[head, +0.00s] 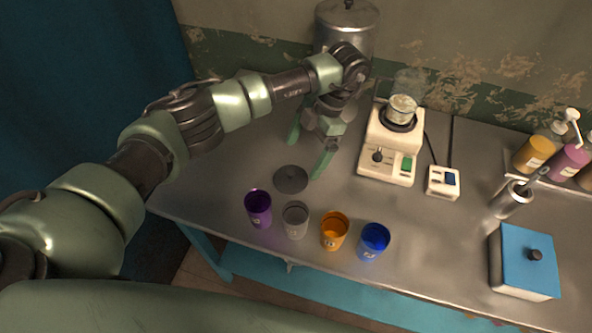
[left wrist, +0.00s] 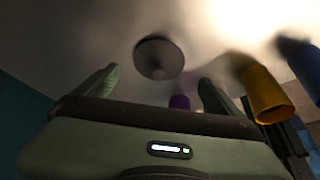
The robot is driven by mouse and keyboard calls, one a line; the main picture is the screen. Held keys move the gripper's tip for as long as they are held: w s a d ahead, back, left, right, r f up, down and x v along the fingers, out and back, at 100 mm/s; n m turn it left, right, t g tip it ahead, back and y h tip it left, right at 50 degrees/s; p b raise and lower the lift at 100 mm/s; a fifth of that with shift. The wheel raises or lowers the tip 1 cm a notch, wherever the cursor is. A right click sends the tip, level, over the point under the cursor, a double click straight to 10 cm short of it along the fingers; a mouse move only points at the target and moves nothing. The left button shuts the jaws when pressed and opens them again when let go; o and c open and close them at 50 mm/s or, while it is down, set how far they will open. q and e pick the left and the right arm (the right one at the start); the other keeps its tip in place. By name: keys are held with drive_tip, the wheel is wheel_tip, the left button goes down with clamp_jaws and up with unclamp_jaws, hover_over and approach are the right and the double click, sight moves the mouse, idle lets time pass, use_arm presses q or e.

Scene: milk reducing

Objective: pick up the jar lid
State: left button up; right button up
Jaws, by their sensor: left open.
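The jar lid (head: 290,179) is a dark grey round disc lying flat on the metal table, just behind the purple cup. In the left wrist view the lid (left wrist: 158,57) shows whole, with a small knob at its middle, beyond the fingertips and between their lines. My left gripper (head: 309,150) is open and empty, with its fingers spread, behind the lid and slightly to its right in the head view. Its two fingers also show in the left wrist view (left wrist: 156,88). I see no contact with the lid. My right gripper is not in view.
Purple (head: 258,208), grey (head: 295,220), orange (head: 333,231) and blue (head: 373,242) cups stand along the front edge. A metal canister (head: 345,30) stands behind my arm. A white heater (head: 388,150) with a beaker stands right of the gripper. A blue-topped box (head: 528,262) sits far right.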

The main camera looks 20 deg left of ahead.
sight(291, 172)
use_arm(q)
drive_tip(key=shift+s+a+f, duration=0.1)
drive_tip(key=shift+a+f, duration=0.1)
drive_tip(key=shift+f, duration=0.2)
drive_tip(key=shift+s+a+f+p, duration=0.3)
drive_tip(key=shift+s+f+p, duration=0.2)
drive_tip(key=shift+p, duration=0.1)
drive_tip(key=shift+s+a+f+p, duration=0.3)
drive_tip(key=shift+s+f+p, duration=0.1)
drive_tip(key=shift+s+p, duration=0.15)
drive_tip(key=x, duration=0.1)
drive_tip(key=p+x, duration=0.1)
drive_tip(key=x, duration=0.1)
drive_tip(key=shift+w+a+f, duration=0.2)
drive_tip(key=shift+w+f, duration=0.05)
drive_tip(key=shift+f, duration=0.3)
drive_tip(key=c, duration=1.2)
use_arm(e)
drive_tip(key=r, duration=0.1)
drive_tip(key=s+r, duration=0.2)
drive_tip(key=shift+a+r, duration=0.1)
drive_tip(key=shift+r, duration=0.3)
